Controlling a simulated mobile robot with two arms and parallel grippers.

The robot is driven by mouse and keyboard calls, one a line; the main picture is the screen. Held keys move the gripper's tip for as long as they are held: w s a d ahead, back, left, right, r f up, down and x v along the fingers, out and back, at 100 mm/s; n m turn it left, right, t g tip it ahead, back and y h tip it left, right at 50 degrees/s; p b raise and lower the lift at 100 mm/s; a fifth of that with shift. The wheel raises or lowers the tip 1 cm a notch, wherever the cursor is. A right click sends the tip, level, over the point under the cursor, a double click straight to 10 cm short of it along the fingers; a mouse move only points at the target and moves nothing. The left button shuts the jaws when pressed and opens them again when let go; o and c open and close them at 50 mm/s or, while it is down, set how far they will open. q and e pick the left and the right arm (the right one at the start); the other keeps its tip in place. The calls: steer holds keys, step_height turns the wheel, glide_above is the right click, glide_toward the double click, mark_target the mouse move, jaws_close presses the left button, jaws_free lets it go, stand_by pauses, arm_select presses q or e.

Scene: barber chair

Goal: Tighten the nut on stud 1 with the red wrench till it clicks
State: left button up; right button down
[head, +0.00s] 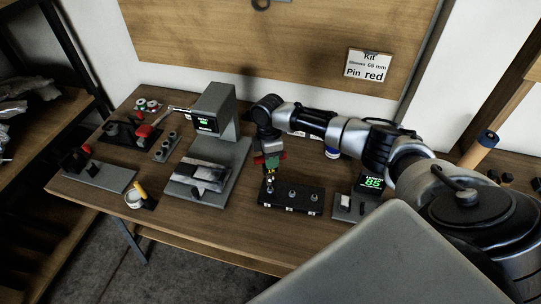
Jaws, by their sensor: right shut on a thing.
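My right gripper (269,156) reaches in from the right and points down over the left end of a black block (291,208) with several studs. It is shut on a tool with red parts (258,160), which looks like the red wrench. The tool's lower end hangs at the leftmost stud (270,187). Whether it is seated on a nut there is too small to tell. The middle stud (292,193) and the right stud (315,196) stand clear of the tool. Stud numbers are not readable. My left gripper is not in view.
A grey press-like machine (235,150) with a small screen stands left of the block. A grey unit with a green "85" display (371,184) stands to its right. A white cup (133,199) and red-handled tools (144,131) are at the left. A sign (369,65) reads "Pin red".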

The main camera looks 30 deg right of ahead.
step_height(320, 180, down, 2)
steer(key=shift+b, duration=0.4)
steer(key=shift+p, duration=0.55)
stand_by(0.3)
steer(key=shift+f+b, duration=0.4)
steer(key=shift+f, duration=0.35)
stand_by(0.5)
